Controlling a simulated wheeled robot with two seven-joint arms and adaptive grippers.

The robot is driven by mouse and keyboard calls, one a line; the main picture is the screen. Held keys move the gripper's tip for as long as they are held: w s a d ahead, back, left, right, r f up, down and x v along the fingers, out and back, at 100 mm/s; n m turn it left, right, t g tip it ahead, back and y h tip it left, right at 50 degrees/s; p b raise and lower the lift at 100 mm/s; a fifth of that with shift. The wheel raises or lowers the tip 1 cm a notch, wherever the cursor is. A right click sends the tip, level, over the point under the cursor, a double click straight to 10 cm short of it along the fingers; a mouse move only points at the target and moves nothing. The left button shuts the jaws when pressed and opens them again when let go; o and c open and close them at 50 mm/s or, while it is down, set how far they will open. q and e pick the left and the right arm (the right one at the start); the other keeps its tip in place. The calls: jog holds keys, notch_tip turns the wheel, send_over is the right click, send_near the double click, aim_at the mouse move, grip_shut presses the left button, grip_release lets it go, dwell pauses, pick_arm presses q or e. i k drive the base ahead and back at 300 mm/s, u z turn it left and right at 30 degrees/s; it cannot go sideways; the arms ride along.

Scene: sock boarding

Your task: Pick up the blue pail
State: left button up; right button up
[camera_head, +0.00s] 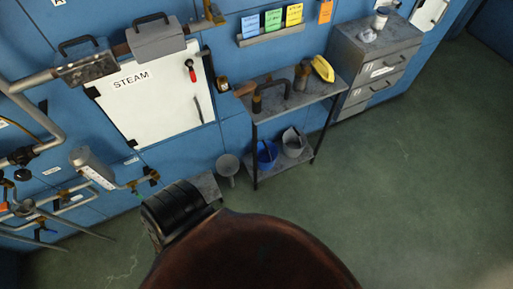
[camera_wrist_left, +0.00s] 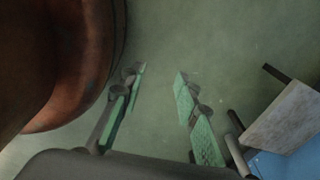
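The blue pail (camera_head: 267,158) stands on the low shelf of a metal stand by the blue wall in the head view. A grey pail (camera_head: 292,144) is beside it on the right, and a stand leg is just left of it. My left gripper (camera_wrist_left: 160,73) shows in the left wrist view with its two green-padded fingers apart. Only green floor shows between them; it is empty. The blue pail cannot be made out for sure in that view. My left gripper's fingers do not show in the head view, and my right gripper is in neither view.
The stand's top (camera_head: 285,97) carries a dark handled tool and a yellow item (camera_head: 323,69). A grey funnel-like object (camera_head: 228,166) is left of the stand. A drawer cabinet (camera_head: 375,62) is to the right. A large brown rounded shape fills the bottom centre. Floor at right is clear.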

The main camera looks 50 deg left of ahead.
aim_at(267, 152)
jog(key=u, duration=1.3)
